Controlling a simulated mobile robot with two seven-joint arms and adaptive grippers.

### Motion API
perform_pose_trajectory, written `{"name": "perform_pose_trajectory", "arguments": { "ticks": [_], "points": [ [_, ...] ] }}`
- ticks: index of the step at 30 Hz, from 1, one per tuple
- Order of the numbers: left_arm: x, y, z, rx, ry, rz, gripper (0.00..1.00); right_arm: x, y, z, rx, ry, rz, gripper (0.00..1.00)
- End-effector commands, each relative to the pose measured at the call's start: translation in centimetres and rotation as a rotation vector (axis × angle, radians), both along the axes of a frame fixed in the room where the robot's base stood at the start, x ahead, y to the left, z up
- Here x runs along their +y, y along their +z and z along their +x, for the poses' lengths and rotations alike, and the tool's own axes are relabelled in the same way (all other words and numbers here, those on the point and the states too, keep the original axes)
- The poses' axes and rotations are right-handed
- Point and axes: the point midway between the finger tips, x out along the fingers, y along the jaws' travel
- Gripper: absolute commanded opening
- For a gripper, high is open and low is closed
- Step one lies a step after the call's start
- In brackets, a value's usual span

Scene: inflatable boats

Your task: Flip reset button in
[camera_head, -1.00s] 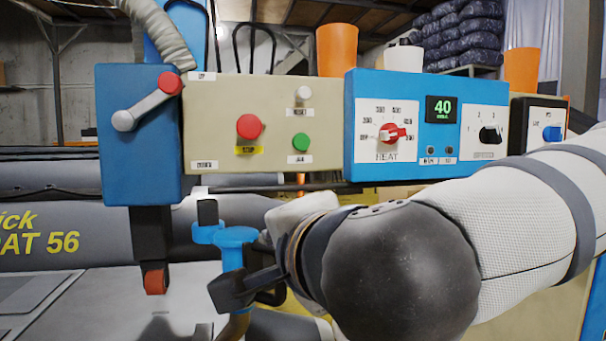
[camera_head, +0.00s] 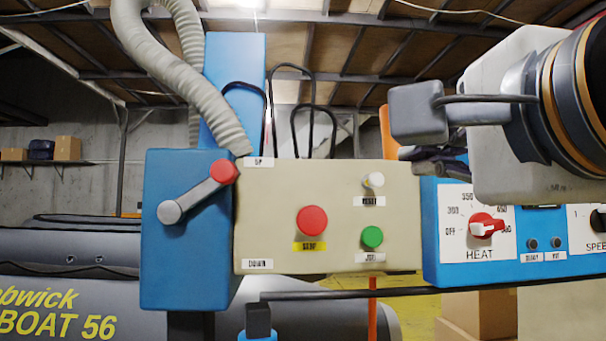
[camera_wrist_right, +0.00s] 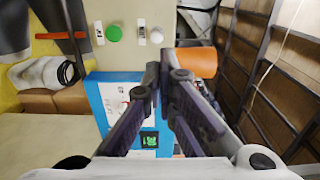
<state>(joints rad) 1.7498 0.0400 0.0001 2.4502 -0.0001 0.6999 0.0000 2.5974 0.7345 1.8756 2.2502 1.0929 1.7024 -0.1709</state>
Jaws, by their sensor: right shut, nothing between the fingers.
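The white reset button (camera_head: 375,180) sticks out of the upper right of a beige control panel (camera_head: 270,220), above its label. In the right wrist view the white button (camera_wrist_right: 157,36) is just beyond my fingertips. My right gripper (camera_head: 406,154) is in front of the panel's upper right corner, above and right of the button. Its dark fingers (camera_wrist_right: 162,72) are shut with nothing between them, and they look apart from the button. The wrist partly hides the fingers in the head view. My left gripper is not in view.
A red stop button (camera_head: 312,220) and a green button (camera_head: 372,237) are close by. A lever with a red knob (camera_head: 222,172) is at the left. The blue heat box (camera_head: 440,270) adjoins the panel's right side. An orange cylinder (camera_wrist_right: 196,62) is near the fingers.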

Motion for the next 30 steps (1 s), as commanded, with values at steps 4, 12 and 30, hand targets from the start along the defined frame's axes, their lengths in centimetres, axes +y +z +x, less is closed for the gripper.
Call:
{"name": "perform_pose_trajectory", "arguments": {
  "ticks": [4, 12, 30],
  "points": [
    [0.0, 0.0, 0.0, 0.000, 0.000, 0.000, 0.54, 0.1, -0.2, 3.5, 0.006, 0.000, 0.003, 0.00],
    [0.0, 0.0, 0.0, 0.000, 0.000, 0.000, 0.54, 0.3, -0.1, 9.0, 0.005, 0.000, 0.002, 0.00],
    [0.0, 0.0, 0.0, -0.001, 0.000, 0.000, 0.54, 0.4, 0.0, 11.5, 0.001, -0.001, 0.000, 0.00]
  ]
}}
